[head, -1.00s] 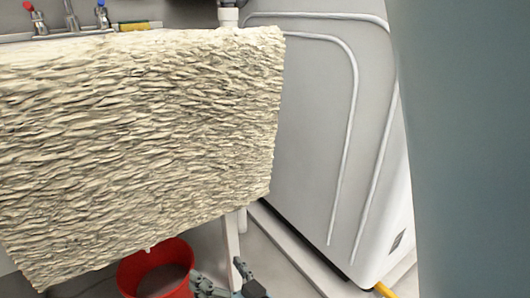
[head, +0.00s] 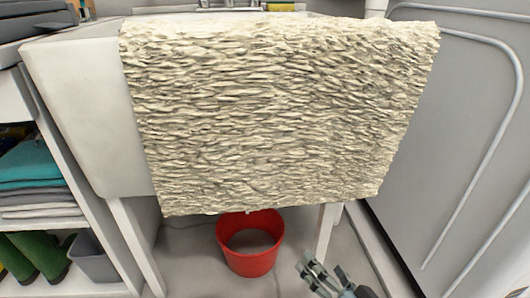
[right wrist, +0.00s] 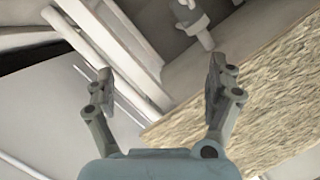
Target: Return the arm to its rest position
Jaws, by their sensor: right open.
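My right gripper (head: 322,272) shows at the bottom of the head view, to the right of the red bucket and below the cream towel. In the right wrist view the same gripper (right wrist: 158,92) has its two fingers well apart with nothing between them. The shaggy cream towel (head: 270,110) hangs over the front of a white sink (head: 85,110); it also shows at the right of the right wrist view (right wrist: 265,100). My gripper appears apart from the towel. My left gripper is not in view.
A red bucket (head: 250,262) stands on the floor under the sink. At the left is a white shelf with folded cloths (head: 40,165), green boots (head: 38,255) and a grey bin (head: 92,262). A large white panelled appliance (head: 460,120) stands at the right.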

